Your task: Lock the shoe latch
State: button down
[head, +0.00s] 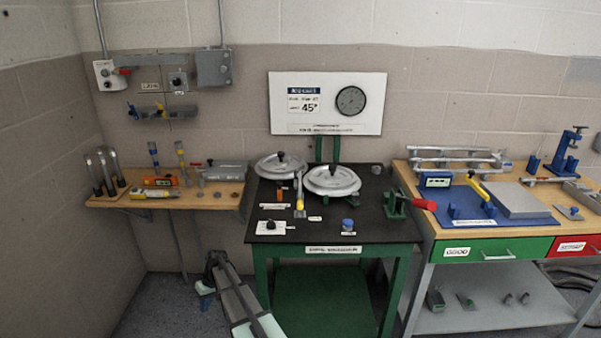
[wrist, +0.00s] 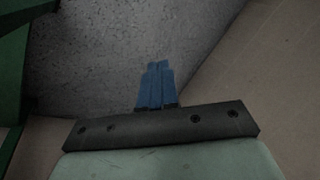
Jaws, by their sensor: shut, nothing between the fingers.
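My gripper (wrist: 154,85) is shut and empty, its blue fingers together in the wrist view. In the head view my gripper (head: 206,302) hangs low, left of the black table and below its top, apart from everything on it. No part is marked readably as the shoe latch. A yellow-tipped lever (head: 299,204) stands beside two round grey discs on the black table. I cannot tell which is the latch or whether either is locked.
The black table (head: 376,229) also holds a blue knob (head: 347,226) and a small black-knobbed plate (head: 270,227). A wooden shelf (head: 208,204) with tools is at left, a workbench (head: 430,229) at right. A gauge board (head: 328,103) stands behind.

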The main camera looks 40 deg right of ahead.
aim_at(296, 181)
jog(key=w+d+r+t, duration=0.1)
jog(key=w+d+r, duration=0.45)
jog(key=r, duration=0.25)
jog(key=w+d+r+n+t, duration=0.1)
jog(key=w+d+r+t, duration=0.1)
jog(key=w+d+r, duration=0.5)
jog(key=w+d+r+t, duration=0.1)
jog(key=w+d+r, duration=0.35)
jog(key=r, duration=0.45)
jog(key=w+d+r+n+t, duration=0.1)
jog(key=w+d+r, duration=0.1)
jog(key=d+r, duration=0.7)
jog(key=w+d+r+n+t, duration=0.1)
jog(key=w+d+r, duration=0.3)
jog(key=r, duration=0.9)
jog(key=s+d+r+n, duration=0.1)
jog(key=s+d+r, duration=0.15)
jog(key=d, duration=0.35)
jog(key=s+d+r+n, duration=0.1)
jog(key=s+d+r, duration=0.1)
jog(key=s+d, duration=0.3)
jog(key=s+d+f+n+g, duration=0.1)
jog(key=s+d+n, duration=0.3)
jog(key=s+d, duration=1.3)
jog(key=shift+d+f+g+y, duration=0.3)
jog(key=shift+d+g, duration=0.3)
jog(key=shift+d, duration=0.2)
jog(key=shift+w, duration=0.1)
